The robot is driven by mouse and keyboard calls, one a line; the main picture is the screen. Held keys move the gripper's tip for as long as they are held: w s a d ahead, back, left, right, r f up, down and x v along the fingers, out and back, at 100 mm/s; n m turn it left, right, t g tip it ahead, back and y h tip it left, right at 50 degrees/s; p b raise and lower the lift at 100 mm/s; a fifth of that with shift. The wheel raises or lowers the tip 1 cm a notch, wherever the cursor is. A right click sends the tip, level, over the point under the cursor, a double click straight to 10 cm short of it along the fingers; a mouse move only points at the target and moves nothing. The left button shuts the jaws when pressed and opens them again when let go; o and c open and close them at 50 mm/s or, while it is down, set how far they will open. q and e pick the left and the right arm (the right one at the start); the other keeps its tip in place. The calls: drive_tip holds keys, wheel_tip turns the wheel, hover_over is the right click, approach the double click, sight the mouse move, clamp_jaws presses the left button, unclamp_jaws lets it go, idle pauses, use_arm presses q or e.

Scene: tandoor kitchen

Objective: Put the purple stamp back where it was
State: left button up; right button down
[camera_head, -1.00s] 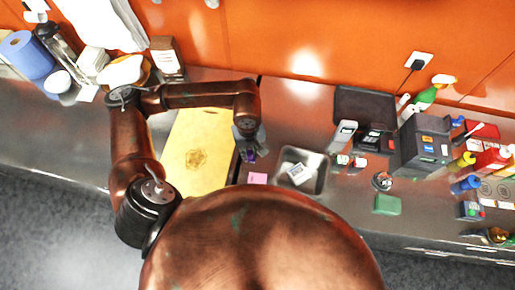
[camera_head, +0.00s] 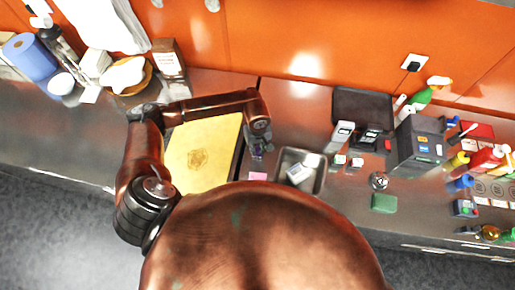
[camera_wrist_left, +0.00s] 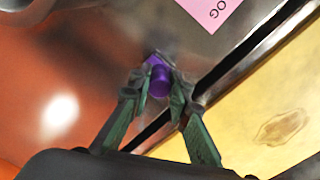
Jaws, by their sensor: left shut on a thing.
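My left gripper (camera_head: 257,150) is shut on the purple stamp (camera_wrist_left: 160,80), seen between its green-lined fingers in the left wrist view. In the head view the gripper is over the steel counter, between the yellow board and the steel tray, just behind a pink paper note (camera_head: 258,176). I cannot tell whether the stamp's lower end touches the counter. My right gripper is not in view.
The yellow board (camera_head: 205,150) in a dark frame lies left of the gripper. A steel tray (camera_head: 320,185) holding a small white item (camera_head: 299,173) stands to the right. Two small stamp-like blocks (camera_head: 339,161), a card terminal and a dark box (camera_head: 418,145) are farther right.

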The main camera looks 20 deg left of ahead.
sight(258, 149)
use_arm(q)
drive_tip(key=shift+f, duration=0.15)
drive_tip(key=shift+f, duration=0.1)
drive_tip(key=o, duration=0.9)
drive_tip(key=shift+r, duration=0.2)
drive_tip(key=shift+r, duration=0.2)
wheel_tip(258, 149, up, 12)
drive_tip(key=b, duration=0.2)
drive_tip(key=shift+f+b, duration=0.15)
drive_tip(key=shift+b, duration=0.15)
